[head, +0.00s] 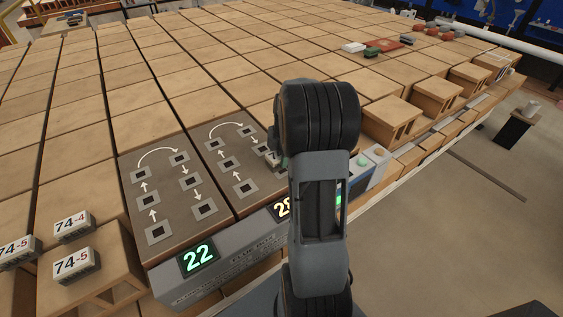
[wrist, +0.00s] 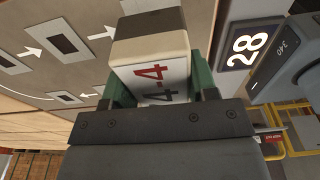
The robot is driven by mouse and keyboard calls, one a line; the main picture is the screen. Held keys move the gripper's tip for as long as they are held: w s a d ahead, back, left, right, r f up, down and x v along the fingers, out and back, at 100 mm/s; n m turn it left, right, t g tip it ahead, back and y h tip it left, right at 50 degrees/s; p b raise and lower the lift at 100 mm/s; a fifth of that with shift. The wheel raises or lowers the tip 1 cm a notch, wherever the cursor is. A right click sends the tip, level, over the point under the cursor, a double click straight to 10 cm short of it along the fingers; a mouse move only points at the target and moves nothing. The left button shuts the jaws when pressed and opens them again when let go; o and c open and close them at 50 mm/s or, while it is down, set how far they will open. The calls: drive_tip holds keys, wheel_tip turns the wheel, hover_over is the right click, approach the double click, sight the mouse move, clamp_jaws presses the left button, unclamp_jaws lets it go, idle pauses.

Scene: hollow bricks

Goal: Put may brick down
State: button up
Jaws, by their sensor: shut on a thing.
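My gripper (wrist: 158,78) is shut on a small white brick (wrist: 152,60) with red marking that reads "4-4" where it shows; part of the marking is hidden. Its green fingers press the two sides. The brick's far end looks dark brown. In the wrist view it is over or beside a grey-brown panel (wrist: 70,75) with dark square sockets and white arrows. In the head view my arm hides most of the gripper and brick, near the right-hand arrow panel (head: 225,140). I cannot tell whether the brick touches the panel.
A "28" display (head: 283,207) is partly behind my arm. Red, white and green pieces (head: 388,47) lie far back. Wooden blocks fill the surface.

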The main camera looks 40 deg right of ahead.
drive_tip(key=shift+w+d+f, duration=0.1)
drive_tip(key=shift+d+f, duration=0.15)
drive_tip(key=shift+f, duration=1.55)
drive_tip(key=shift+f, duration=0.15)
drive_tip(key=o, duration=1.2)
